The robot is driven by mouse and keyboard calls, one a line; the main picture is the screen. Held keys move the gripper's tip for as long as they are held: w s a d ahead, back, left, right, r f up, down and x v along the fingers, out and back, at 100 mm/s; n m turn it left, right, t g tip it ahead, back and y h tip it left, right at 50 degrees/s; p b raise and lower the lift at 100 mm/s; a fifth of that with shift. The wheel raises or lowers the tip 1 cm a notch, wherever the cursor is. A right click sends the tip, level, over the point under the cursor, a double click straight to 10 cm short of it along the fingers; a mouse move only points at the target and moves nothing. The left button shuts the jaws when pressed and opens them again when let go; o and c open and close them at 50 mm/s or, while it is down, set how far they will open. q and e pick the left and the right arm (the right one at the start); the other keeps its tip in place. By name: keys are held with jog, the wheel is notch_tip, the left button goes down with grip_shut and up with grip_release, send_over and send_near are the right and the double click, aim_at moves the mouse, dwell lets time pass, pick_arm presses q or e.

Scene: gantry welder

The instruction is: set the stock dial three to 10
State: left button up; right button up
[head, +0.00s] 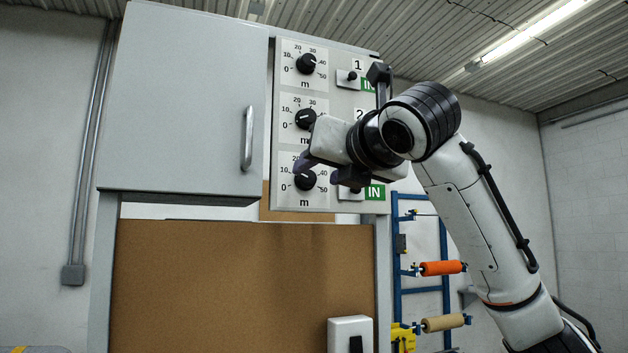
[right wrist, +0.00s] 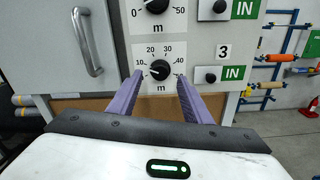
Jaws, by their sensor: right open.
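Stock dial three (head: 304,181) is the lowest black knob on the grey panel, partly hidden by my right gripper in the head view. In the right wrist view the dial (right wrist: 158,70) shows between the fingertips, with scale numbers 10 to 40 around it. Its pale mark seems to point to the left side, but it is too small to read exactly. My right gripper (right wrist: 160,79) is open, its purple fingers spread either side of the dial and apparently not touching it. The right gripper (head: 324,169) also shows in the head view. My left gripper is in neither view.
Dials one (head: 306,64) and two (head: 305,119) sit above on the same panel. A small black switch (right wrist: 211,77) with a green IN label is right of dial three. A grey cabinet door with a handle (head: 247,138) is on the left. A blue rack (head: 445,240) stands behind.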

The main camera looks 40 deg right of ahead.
jog(key=v, duration=0.6)
jog(key=shift+b, duration=0.4)
